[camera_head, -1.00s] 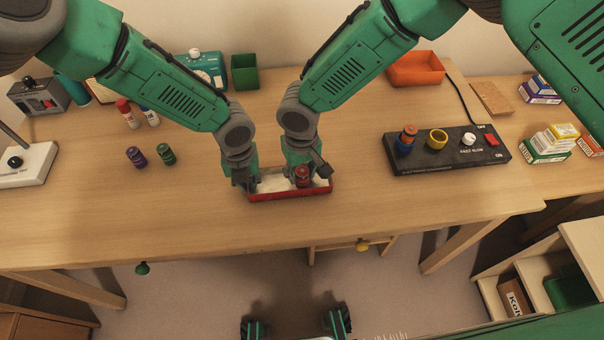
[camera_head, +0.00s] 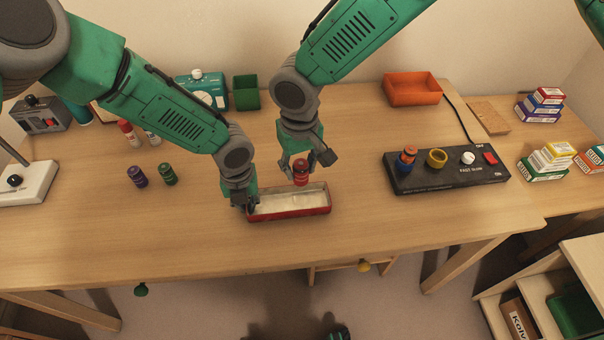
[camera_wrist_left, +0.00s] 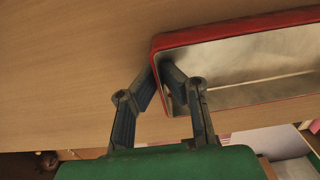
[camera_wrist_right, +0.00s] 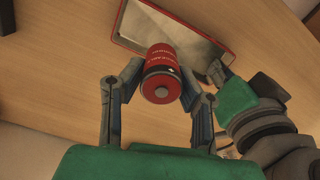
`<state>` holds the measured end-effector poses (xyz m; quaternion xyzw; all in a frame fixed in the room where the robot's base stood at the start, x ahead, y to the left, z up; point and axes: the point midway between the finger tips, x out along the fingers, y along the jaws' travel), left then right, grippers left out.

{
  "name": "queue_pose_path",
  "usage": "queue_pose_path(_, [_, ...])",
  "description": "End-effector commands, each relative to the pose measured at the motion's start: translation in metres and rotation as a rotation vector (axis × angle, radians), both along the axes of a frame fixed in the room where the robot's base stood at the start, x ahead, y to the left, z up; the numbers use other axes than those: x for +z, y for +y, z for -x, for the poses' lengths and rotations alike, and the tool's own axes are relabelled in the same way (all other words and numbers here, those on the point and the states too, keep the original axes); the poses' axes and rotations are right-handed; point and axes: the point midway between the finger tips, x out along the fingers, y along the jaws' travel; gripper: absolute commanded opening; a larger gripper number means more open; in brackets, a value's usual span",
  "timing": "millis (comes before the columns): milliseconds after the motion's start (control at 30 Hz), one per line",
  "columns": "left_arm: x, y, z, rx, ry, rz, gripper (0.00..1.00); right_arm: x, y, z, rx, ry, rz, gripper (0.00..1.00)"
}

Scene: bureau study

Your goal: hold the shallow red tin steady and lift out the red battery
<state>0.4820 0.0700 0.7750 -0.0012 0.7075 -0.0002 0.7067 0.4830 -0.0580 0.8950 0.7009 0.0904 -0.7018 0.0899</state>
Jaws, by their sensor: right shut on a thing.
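The shallow red tin (camera_head: 292,213) lies on the desk; its pale inside looks bare. My left gripper (camera_head: 246,204) is at the tin's left end. In the left wrist view its fingers (camera_wrist_left: 160,72) close on the tin's end wall (camera_wrist_left: 156,48), one inside and one outside. The red battery (camera_head: 300,174) is in my right gripper (camera_head: 304,166), above the tin's back edge. In the right wrist view the battery (camera_wrist_right: 161,72) is between the two fingers, end towards the camera, and the tin is beyond it.
A purple battery (camera_head: 138,176) and a green battery (camera_head: 168,174) stand left of the tin. A black device (camera_head: 440,180) with a switch, knob and rings is on the right. An orange tray (camera_head: 412,90) and a green box (camera_head: 246,92) are at the back. The desk between is clear.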

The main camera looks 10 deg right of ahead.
Motion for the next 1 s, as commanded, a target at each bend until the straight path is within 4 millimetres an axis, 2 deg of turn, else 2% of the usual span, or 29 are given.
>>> queue_pose_path(233, [0.0,-0.002,0.0,0.0,0.0,-0.002,0.0,0.001,-0.002,0.0,-0.001,0.001,-0.002,0.0])
queue_pose_path(300, [0.0,-0.003,0.0,0.0,-0.001,-0.002,0.28,0.001,-0.003,0.0,-0.001,0.0,-0.003,0.0])
queue_pose_path(333, [0.0,-0.003,0.0,0.0,-0.001,-0.002,0.29,0.001,-0.003,0.0,-0.001,0.0,-0.003,0.0])
queue_pose_path(700, [0.005,-0.001,-0.001,0.0,-0.001,-0.001,0.29,0.001,-0.001,0.0,0.0,-0.001,-0.001,0.0])
queue_pose_path(867, [0.029,-0.002,-0.001,0.0,-0.003,0.0,0.29,0.001,-0.001,0.0,0.0,-0.001,-0.001,0.0])
queue_pose_path(1000, [0.06,-0.004,-0.001,0.001,-0.004,-0.001,0.29,0.001,-0.002,0.0,0.0,-0.001,-0.001,0.0])
